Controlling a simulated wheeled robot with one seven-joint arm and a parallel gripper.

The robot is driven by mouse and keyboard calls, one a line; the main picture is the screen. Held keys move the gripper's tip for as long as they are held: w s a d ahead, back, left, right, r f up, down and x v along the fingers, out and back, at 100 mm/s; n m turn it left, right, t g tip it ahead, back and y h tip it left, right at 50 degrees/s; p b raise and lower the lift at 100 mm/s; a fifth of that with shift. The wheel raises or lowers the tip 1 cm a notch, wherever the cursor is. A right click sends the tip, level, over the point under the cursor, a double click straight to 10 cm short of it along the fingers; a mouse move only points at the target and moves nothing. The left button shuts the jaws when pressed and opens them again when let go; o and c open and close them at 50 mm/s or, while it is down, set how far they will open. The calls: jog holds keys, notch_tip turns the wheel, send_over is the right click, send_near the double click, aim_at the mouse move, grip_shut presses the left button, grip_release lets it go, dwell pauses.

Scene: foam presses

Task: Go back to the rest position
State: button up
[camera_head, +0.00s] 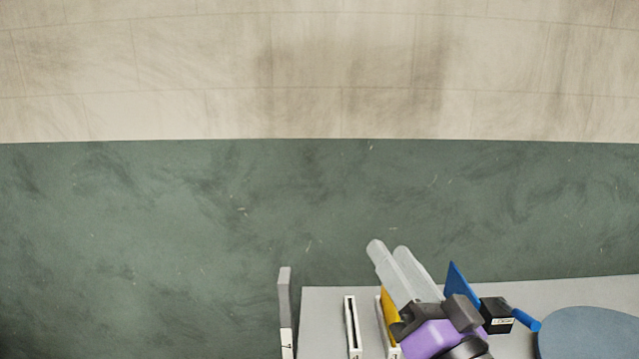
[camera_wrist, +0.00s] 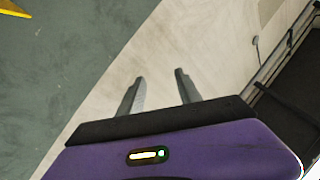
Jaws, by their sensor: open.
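My gripper (camera_wrist: 159,76) is open in the wrist view, its two grey fingers apart with nothing between them. Pale tiled floor or wall shows beyond the fingers. In the head view a purple part of my arm (camera_head: 430,337) is at the bottom, over the grey table (camera_head: 322,318).
The table bears a white slotted holder (camera_head: 353,328), a yellow plate (camera_head: 387,308), a blue plate (camera_head: 457,284) and a black labelled box (camera_head: 497,316). A grey post (camera_head: 284,292) stands at its left edge. In the wrist view a dark structure (camera_wrist: 298,95) is at right. Green floor (camera_head: 150,240) is clear.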

jog(key=s+d+f+m+h, duration=0.2)
jog(key=s+d+f+h, duration=0.25)
jog(key=s+f, duration=0.2)
jog(key=s+d+f+m+h, duration=0.35)
jog(key=s+f+h, duration=0.25)
jog(key=s, duration=0.2)
jog(key=s+f+n+g+y, duration=0.1)
jog(key=s+f+n, duration=0.1)
jog(key=s+f, duration=0.2)
jog(key=s+d+f+n+g+y, duration=0.1)
jog(key=s+f, duration=0.4)
jog(key=s, duration=0.6)
jog(key=s+f+n+g+y, duration=0.1)
jog(key=s+f+n+g, duration=0.2)
jog(key=s, duration=0.5)
jog(key=shift+s+d+f+n, duration=0.15)
jog(key=shift+d+f+n, duration=0.2)
jog(key=shift+f+n, duration=0.45)
jog(key=shift+f, duration=0.1)
